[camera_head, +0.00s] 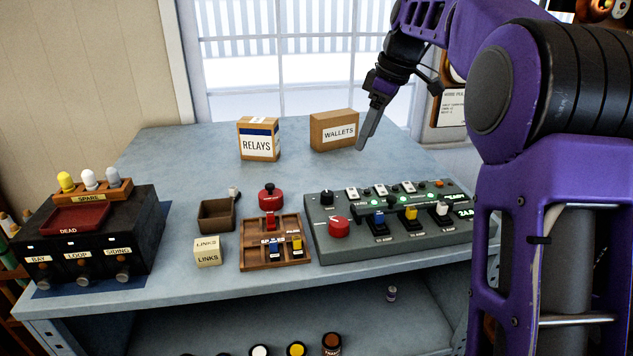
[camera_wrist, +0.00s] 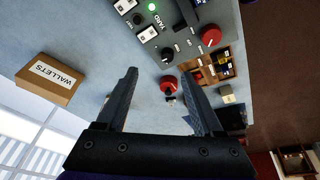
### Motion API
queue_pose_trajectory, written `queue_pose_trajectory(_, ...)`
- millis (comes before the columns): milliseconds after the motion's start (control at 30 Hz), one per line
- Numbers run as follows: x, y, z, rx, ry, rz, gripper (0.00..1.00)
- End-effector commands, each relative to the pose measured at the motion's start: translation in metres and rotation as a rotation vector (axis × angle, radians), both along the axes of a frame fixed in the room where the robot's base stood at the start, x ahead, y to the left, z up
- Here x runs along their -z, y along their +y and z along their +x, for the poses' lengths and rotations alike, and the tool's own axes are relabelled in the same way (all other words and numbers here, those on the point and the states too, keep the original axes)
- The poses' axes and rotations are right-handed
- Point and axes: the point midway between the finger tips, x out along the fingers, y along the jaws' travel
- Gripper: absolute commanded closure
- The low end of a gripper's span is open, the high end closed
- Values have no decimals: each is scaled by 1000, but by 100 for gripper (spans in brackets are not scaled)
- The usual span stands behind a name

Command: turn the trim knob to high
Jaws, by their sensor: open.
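The grey lever frame (camera_head: 399,239) stands on the right of the bench. At its left end are a small black knob (camera_head: 327,197) and a larger red knob (camera_head: 338,227); their labels are too small to read, so I cannot tell which is trim. The black knob (camera_wrist: 167,54) and red knob (camera_wrist: 210,36) also show in the wrist view, beyond the fingertips. My gripper (camera_head: 364,141) is open and empty, above and behind the panel, touching nothing. It also shows in the wrist view (camera_wrist: 161,82).
Blue, yellow and white levers (camera_head: 411,214) stand on the panel. A red push-button (camera_head: 269,197) and a wooden tray (camera_head: 248,261) with levers are left of it. RELAYS (camera_head: 258,145) and WALLETS (camera_head: 334,131) boxes stand at the back. A black cabinet (camera_head: 140,240) stands left.

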Motion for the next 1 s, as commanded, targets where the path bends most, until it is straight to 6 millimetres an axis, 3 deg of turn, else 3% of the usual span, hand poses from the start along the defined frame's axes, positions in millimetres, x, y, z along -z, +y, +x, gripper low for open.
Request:
queue_pose_trajectory(200,-2,0,-4,-34,44,114,31)
queue_pose_trajectory(367,13,6,-4,-39,51,123,31)
queue_pose_trajectory(1000,134,54,11,-37,50,119,31)
